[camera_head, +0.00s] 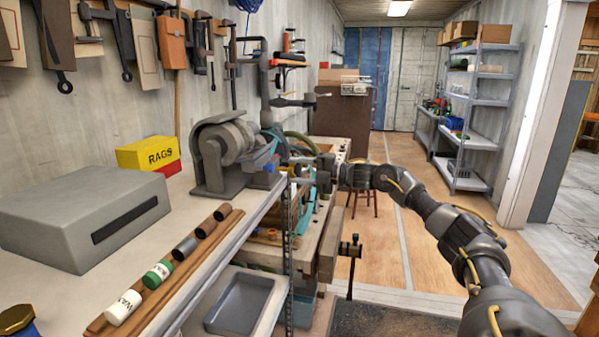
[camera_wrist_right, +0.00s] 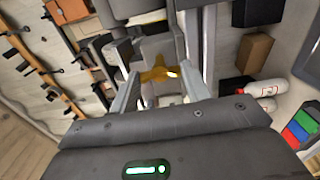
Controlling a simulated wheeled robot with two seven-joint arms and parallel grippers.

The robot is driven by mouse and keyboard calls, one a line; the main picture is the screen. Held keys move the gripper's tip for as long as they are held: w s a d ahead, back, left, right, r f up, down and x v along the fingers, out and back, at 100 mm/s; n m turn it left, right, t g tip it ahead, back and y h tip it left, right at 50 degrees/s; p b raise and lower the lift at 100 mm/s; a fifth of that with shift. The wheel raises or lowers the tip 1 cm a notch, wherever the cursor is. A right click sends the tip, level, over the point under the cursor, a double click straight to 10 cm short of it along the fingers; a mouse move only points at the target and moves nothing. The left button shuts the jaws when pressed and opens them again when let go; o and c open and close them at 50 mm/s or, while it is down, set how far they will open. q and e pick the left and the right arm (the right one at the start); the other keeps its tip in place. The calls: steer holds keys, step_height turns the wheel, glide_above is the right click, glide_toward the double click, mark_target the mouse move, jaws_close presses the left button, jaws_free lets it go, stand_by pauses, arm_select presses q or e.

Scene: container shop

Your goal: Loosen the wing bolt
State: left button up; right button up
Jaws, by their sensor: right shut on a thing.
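The brass-yellow wing bolt (camera_wrist_right: 158,74) shows in the right wrist view, set against a grey machine part. My right gripper (camera_wrist_right: 157,84) has a finger on each side of it and is shut on its wings. In the head view my right arm comes in from the right, and the right gripper (camera_head: 300,171) is small, beside the grey bench machine (camera_head: 226,145) at the end of the shelf. My left gripper is not in view.
A grey box (camera_head: 85,215), a yellow and red rags box (camera_head: 149,155) and several cans on a wooden rail stand on the left bench. Tools hang on the wall above.

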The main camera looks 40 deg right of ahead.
steer(key=o, duration=1)
steer(key=b+v, duration=0.5)
steer(key=v, duration=0.6)
steer(key=shift+w, duration=0.1)
